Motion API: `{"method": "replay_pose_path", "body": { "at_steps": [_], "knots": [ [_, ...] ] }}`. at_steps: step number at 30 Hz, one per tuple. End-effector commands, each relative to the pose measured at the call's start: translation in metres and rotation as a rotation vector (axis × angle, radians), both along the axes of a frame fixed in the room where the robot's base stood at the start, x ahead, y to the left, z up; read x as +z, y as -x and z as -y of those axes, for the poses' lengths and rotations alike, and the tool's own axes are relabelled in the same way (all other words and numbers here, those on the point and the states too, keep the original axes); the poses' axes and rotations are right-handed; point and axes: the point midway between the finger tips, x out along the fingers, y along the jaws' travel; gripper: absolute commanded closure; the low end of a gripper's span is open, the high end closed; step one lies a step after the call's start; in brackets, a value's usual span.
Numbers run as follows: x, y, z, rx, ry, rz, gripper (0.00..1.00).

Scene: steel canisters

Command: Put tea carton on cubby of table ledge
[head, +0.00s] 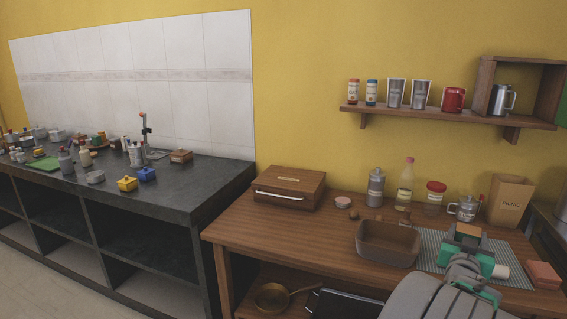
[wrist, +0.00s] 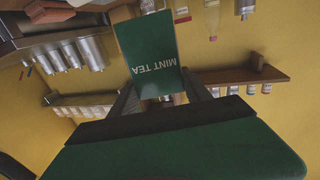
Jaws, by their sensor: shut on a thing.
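The dark green tea carton (wrist: 147,45) fills the upper middle of the wrist view, with "MINT TEA" upside down on its face. My gripper (wrist: 158,82) is shut on it, one dark finger on each side of its near end. A dark green strip of the carton (head: 562,95) shows at the right edge of the head view, in front of the cubby. The wooden cubby (head: 482,84) stands on the wall ledge (head: 430,112) and holds a steel pitcher (head: 501,99). The ledge also shows in the wrist view (wrist: 235,76), where the carton hides part of the background.
Two jars, two steel cups and a red mug (head: 453,99) stand on the ledge left of the cubby. Below, the wooden table (head: 300,232) holds a bread box (head: 290,187), bottles, a basin (head: 387,243) and a paper bag (head: 510,200). My arm crosses the lower right.

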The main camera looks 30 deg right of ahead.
Motion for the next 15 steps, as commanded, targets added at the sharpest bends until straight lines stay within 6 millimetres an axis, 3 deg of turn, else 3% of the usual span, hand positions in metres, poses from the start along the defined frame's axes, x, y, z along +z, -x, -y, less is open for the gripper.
{"method": "replay_pose_path", "body": {
  "at_steps": [3,6,11,15],
  "knots": [
    [-0.022,0.015,-0.008,-0.041,0.001,-0.001,0.84],
    [-0.041,0.014,-0.023,-0.046,0.001,-0.001,0.84],
    [-0.063,-0.007,-0.055,-0.008,0.003,0.000,0.84],
    [-0.081,-0.036,-0.091,0.058,0.002,0.000,0.84]
  ]
}}
